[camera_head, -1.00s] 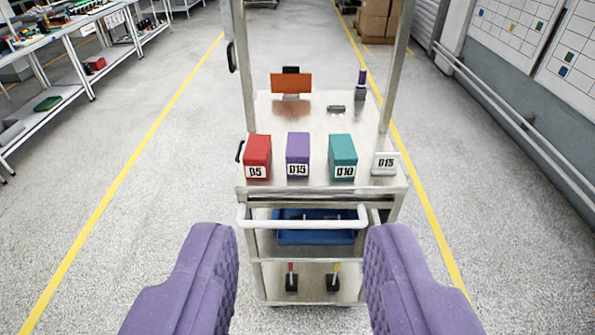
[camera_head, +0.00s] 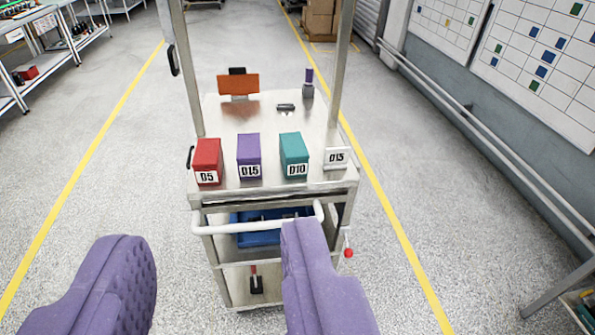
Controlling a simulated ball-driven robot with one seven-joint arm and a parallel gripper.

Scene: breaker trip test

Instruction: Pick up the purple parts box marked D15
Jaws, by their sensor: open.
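The purple parts box (camera_head: 249,150) marked D15 stands on the top shelf of a metal cart (camera_head: 262,122). It is between a red box (camera_head: 208,157) marked D5 on its left and a teal box (camera_head: 293,150) marked D10 on its right. My gripper (camera_head: 218,262) is open and empty. Its two purple fingers are in the foreground, nearer than the cart and apart from the boxes. The right finger covers part of the cart's lower front.
A white handle bar (camera_head: 255,225) crosses the cart's front, and metal posts rise from its sides. An orange plate (camera_head: 238,85) and a dark purple-topped item (camera_head: 308,84) stand behind the boxes. A blue tray (camera_head: 250,238) is below. Floor is clear on both sides.

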